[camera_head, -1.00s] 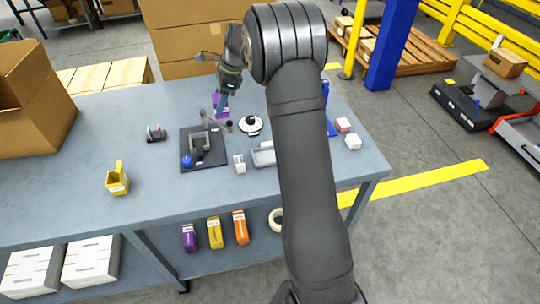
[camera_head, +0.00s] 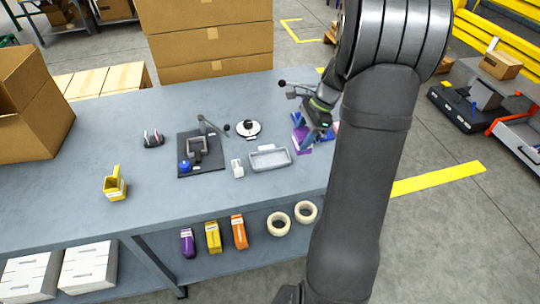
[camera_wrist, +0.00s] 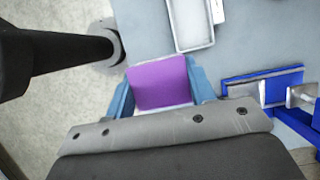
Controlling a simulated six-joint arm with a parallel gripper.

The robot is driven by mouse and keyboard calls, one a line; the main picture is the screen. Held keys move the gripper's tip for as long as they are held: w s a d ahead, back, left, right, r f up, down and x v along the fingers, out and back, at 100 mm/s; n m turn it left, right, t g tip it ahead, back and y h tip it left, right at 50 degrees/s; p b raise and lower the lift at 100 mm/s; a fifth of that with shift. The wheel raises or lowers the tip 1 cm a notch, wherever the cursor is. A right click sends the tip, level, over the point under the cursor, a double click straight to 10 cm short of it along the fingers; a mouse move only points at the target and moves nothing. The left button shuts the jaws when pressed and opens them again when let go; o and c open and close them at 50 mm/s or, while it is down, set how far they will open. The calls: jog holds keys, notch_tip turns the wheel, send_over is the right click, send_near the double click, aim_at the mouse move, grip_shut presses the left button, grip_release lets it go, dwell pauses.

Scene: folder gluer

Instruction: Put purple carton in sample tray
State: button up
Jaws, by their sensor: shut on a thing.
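The purple carton (camera_wrist: 160,83) is gripped between the two blue fingers of my gripper (camera_wrist: 158,90) in the wrist view. In the head view, part of the carton (camera_head: 300,146) shows under my gripper (camera_head: 302,132), at the right side of the table. The sample tray, a shallow grey tray (camera_head: 270,159), lies on the table just left of the carton. In the wrist view the tray (camera_wrist: 191,44) is partly in sight at the top, apart from the carton. I cannot tell the carton's exact height above the table.
A blue fixture (camera_wrist: 262,87) with metal parts is beside the carton in the wrist view. The front left tabletop is mostly clear.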

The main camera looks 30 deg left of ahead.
jog(key=a+f, duration=0.2)
jog(key=a, duration=0.1)
jog(key=s+a+f, duration=0.1)
jog(key=a+f, duration=0.1)
jog(key=a, duration=0.1)
jog(key=a+f, duration=0.2)
jog(key=a, duration=0.2)
jog(key=shift+s+a+f, duration=0.1)
jog(key=shift+s, duration=0.1)
jog(key=shift+f, duration=2)
jog(key=o, duration=0.9)
jog(key=shift+f, duration=0.15)
jog(key=shift+o, duration=0.2)
jog(key=v, duration=1.2)
jog(key=shift+r, duration=0.2)
jog(key=shift+f, duration=0.1)
